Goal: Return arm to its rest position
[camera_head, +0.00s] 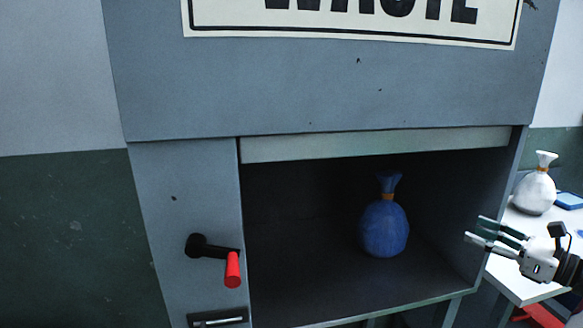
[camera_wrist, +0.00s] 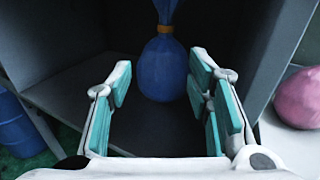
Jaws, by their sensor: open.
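My gripper (camera_head: 482,232) is at the right in the head view, beside the right edge of the open grey cabinet (camera_head: 170,170). Its fingers point left towards the opening. In the wrist view my gripper (camera_wrist: 160,100) has its teal-padded fingers wide apart with nothing between them. A blue tied bag (camera_head: 384,228) stands upright on the cabinet floor, apart from my gripper. In the wrist view the blue bag (camera_wrist: 162,72) is ahead, beyond the fingers.
A white bag (camera_head: 535,192) stands on a white table (camera_head: 530,285) at the right, near a blue item (camera_head: 569,200). A black handle with a red grip (camera_head: 232,270) sticks out on the cabinet's left. The wrist view shows a pink bag (camera_wrist: 299,98) and a blue barrel (camera_wrist: 20,128).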

